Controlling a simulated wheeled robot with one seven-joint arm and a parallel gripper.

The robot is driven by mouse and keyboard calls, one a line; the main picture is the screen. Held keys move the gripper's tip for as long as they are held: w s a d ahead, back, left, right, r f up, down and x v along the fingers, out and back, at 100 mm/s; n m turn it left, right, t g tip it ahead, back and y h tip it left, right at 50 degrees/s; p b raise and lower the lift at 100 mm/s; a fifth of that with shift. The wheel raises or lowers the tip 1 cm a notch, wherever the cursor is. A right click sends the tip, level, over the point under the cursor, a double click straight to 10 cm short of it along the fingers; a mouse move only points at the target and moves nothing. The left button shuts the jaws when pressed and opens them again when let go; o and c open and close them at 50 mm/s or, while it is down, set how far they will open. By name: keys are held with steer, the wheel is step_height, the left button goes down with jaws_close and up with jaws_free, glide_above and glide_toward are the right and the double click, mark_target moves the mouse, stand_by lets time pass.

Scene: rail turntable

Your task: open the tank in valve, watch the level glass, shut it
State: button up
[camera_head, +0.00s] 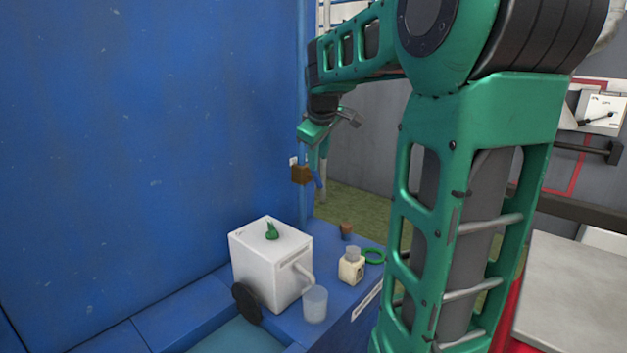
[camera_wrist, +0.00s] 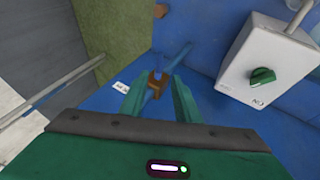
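A brown valve body with a blue lever (camera_head: 302,174) sits at the edge of the blue wall, beside a small white tag. In the wrist view the brown valve (camera_wrist: 157,80) lies between and beyond my fingertips, with the tag (camera_wrist: 122,88) to its left; its lettering is too small to read surely. My gripper (camera_head: 318,132) is above the valve in the head view. In the wrist view my gripper (camera_wrist: 150,88) has its two green fingers apart with nothing held. I cannot tell whether they touch the lever. I cannot pick out the level glass.
A white box (camera_head: 262,275) with a green knob stands on the blue bench, near a clear cup (camera_head: 315,304), a small bottle (camera_head: 351,268), a green ring (camera_head: 374,256) and a brown cork (camera_head: 346,231). A black disc (camera_head: 246,303) leans against the box. My arm hides much of the right.

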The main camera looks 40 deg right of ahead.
mark_target(317, 171)
steer(key=x, duration=1)
steer(key=shift+w+d+f, duration=0.15)
steer(key=shift+w+f, duration=0.05)
steer(key=shift+w, duration=0.1)
jaws_close()
